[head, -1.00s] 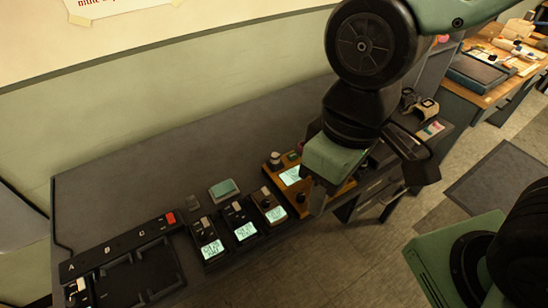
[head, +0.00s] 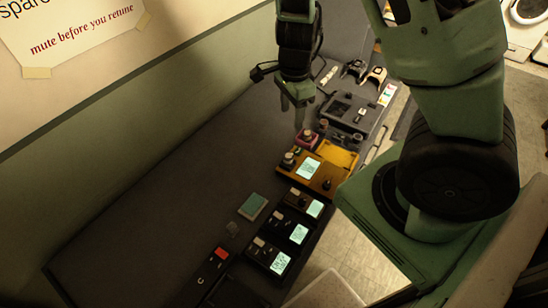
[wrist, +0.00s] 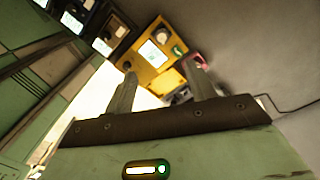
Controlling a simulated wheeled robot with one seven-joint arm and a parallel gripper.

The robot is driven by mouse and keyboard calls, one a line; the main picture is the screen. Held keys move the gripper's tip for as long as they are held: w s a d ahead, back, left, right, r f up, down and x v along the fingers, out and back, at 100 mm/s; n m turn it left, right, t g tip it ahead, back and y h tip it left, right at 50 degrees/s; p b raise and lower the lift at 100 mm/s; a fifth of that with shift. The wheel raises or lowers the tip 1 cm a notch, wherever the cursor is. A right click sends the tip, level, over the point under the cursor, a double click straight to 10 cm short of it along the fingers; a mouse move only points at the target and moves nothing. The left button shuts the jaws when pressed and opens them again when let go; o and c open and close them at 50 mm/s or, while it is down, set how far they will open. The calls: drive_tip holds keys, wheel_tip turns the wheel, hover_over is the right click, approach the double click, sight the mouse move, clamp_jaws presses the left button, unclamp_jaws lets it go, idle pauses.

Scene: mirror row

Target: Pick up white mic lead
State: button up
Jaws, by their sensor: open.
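My gripper (head: 296,104) is open and empty, pointing down over the far part of the dark desk, beyond the orange unit. Its two fingers also show apart in the wrist view (wrist: 162,80). I cannot clearly make out a white mic lead. A small pale, elongated item (head: 328,76) lies on the desk just right of and beyond the gripper in the head view; it is too small to tell whether this is the lead. A thin black cable (wrist: 285,109) runs along the desk in the wrist view.
The orange unit (head: 309,169) with a lit screen stands nearer, with a pink unit (head: 306,137) behind it. A dark tray-like unit (head: 352,112) is right of the gripper. Several screened boxes (head: 298,233) line the near edge. The desk's left part (head: 170,190) is mostly clear.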

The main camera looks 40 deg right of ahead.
drive_tip(key=b, duration=0.4)
hover_over(288, 156)
drive_tip(key=f, duration=1.1)
drive_tip(key=shift+s+f, duration=0.25)
drive_tip(key=shift+f, duration=0.05)
drive_tip(key=shift+w+f+b, duration=0.15)
drive_tip(key=shift+f+b, duration=0.25)
drive_tip(key=shift+f, duration=0.95)
drive_tip(key=shift+w+f+b, duration=0.1)
drive_tip(key=shift+f+b, duration=0.25)
drive_tip(key=shift+f, duration=0.95)
drive_tip(key=shift+c, duration=0.4)
drive_tip(key=c, duration=1.1)
